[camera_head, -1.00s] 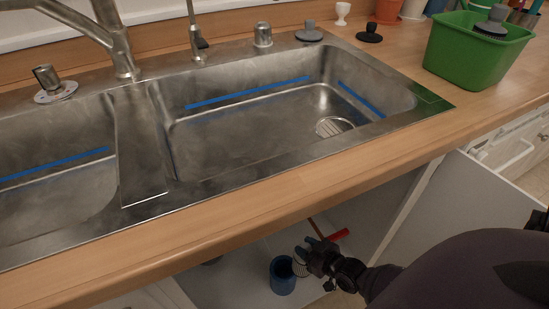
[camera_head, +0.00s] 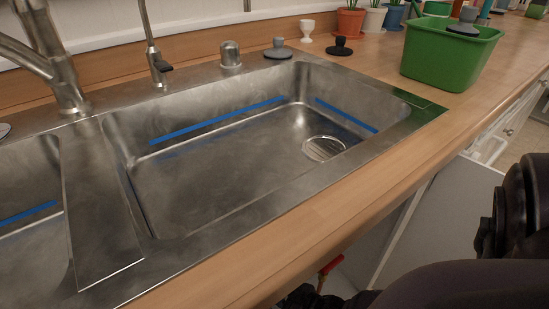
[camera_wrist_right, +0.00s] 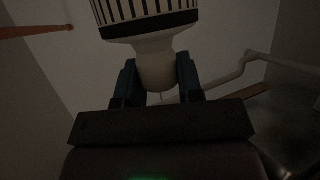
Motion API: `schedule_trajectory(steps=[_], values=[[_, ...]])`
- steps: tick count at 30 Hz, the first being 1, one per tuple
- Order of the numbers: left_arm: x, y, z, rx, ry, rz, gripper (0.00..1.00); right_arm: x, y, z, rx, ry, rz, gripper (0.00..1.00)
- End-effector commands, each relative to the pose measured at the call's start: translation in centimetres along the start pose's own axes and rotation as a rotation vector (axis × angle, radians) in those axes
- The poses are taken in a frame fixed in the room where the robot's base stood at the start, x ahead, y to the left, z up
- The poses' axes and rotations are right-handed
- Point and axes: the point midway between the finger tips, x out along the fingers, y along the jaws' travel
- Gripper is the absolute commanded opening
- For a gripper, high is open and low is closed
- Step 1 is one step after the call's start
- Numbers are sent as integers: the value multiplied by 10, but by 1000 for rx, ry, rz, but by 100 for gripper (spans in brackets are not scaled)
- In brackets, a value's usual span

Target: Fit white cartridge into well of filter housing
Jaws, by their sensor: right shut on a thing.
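The white cartridge (camera_wrist_right: 157,62) shows in the right wrist view, with a dark-banded, slatted wide part at the top of the picture and a narrower pale neck below. My right gripper (camera_wrist_right: 158,75) is shut on that neck, one blue-grey finger on each side. The blue filter housing is in neither current view. My left gripper is not in view.
The wooden counter edge (camera_head: 300,215) and steel sink (camera_head: 215,165) lie above the cabinet opening. A red valve handle (camera_head: 331,264) shows inside. An open white cabinet door (camera_head: 450,215) stands at right. A green tub (camera_head: 450,58) sits on the counter. A pale pipe (camera_wrist_right: 235,72) runs beside the cartridge.

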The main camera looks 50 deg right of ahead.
Motion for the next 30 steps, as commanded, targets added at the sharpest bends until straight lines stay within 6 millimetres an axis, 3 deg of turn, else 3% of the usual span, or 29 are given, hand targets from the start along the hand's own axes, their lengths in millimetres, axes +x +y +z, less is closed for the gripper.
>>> schedule_trajectory(steps=[1, 8, 16, 30], values=[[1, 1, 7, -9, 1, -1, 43, 2, 0, 16, 1, -11, -1, 0], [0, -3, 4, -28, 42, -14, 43, 11, 0, 26, 0, 0, 0, 0], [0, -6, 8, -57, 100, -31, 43, 22, -1, 61, 1, -6, 0, 0], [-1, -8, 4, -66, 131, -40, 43, 28, 0, 65, 0, 2, 1, 0]])
